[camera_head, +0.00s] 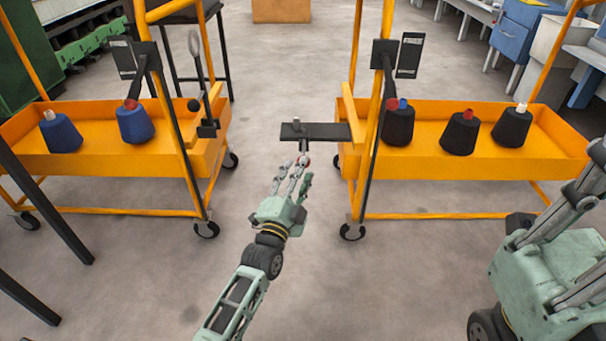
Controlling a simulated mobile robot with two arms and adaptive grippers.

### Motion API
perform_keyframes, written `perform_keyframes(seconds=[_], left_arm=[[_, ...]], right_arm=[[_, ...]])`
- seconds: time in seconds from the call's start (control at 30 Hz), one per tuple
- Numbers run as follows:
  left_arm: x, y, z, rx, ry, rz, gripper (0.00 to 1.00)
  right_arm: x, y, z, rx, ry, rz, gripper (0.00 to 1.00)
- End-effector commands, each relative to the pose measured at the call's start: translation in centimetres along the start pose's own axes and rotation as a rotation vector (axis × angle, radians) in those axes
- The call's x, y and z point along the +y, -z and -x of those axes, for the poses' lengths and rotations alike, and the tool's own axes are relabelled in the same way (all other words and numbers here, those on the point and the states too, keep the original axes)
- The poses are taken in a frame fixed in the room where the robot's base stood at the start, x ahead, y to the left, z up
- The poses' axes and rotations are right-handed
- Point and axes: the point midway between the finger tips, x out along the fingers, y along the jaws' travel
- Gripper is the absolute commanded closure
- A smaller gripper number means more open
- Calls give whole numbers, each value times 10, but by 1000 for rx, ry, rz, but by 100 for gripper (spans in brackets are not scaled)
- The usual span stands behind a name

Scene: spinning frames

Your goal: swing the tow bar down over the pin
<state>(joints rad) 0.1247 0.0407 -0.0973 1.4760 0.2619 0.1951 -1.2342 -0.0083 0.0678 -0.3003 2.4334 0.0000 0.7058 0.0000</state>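The tow bar (203,75) stands upright at the right end of the left yellow cart, with a grey loop (194,43) at its top and a black knob (193,105) lower down. The pin (297,123) stands up from a black plate (325,132) that reaches left from the right cart.
The left cart (100,165) carries blue yarn cones (62,134). The right cart (450,175) carries black cones (460,134). Both stand on casters with bare floor between them. A dark table frame (45,210) is at the left; benches and blue cabinets line the back right.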

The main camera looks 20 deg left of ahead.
Motion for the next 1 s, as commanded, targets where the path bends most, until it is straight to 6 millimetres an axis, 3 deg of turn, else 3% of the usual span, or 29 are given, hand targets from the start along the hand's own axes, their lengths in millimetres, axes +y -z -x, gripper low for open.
perform_keyframes(seconds=[0.2,0.47,0.9,1.0], left_arm=[[1,-1,-20,-1,-1,1,63],[0,0,-22,-1,-2,1,63],[3,0,-21,-2,-6,2,100],[3,0,-20,-2,-7,2,100]], right_arm=[[-1,2,-3,28,11,4,100],[-1,2,-5,28,12,4,100],[-2,2,-5,29,12,4,100],[-2,2,-5,29,12,4,100]])
